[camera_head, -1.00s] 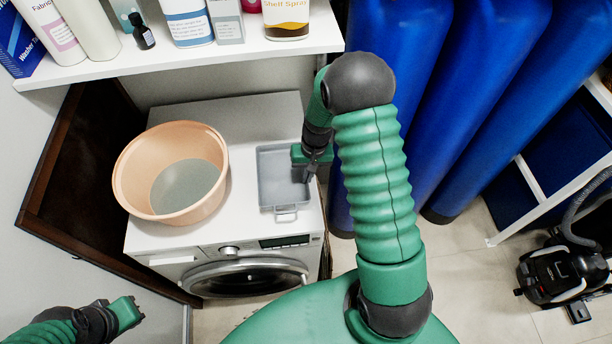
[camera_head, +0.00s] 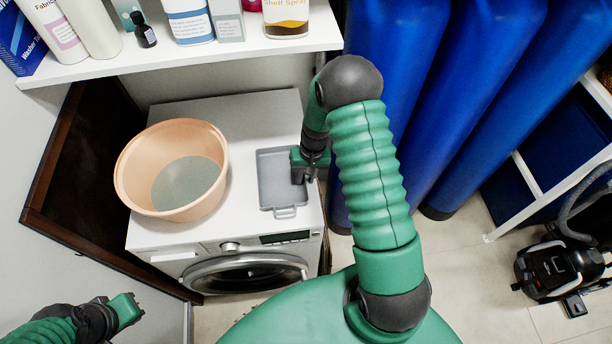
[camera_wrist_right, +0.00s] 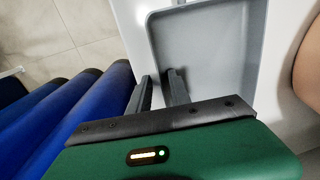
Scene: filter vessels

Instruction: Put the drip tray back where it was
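The drip tray (camera_head: 280,183) is a shallow grey tray with a small handle at its front. It lies flat on top of the washing machine (camera_head: 240,112), right of the peach basin. My right gripper (camera_head: 306,178) is at the tray's right wall, pointing down. In the right wrist view, its two fingers (camera_wrist_right: 160,80) are apart, one on the outer side of the tray (camera_wrist_right: 215,50) wall and one on the inner side, with a gap between them. My left gripper (camera_head: 136,304) is at the lower left, away from the machine; its fingers are too small to read.
The peach basin (camera_head: 150,185) with greyish contents stands close to the tray's left. A white shelf (camera_head: 190,62) with several bottles hangs above the back. Tall blue vessels (camera_head: 400,50) stand right of the machine. A black vacuum cleaner (camera_head: 555,270) is on the floor.

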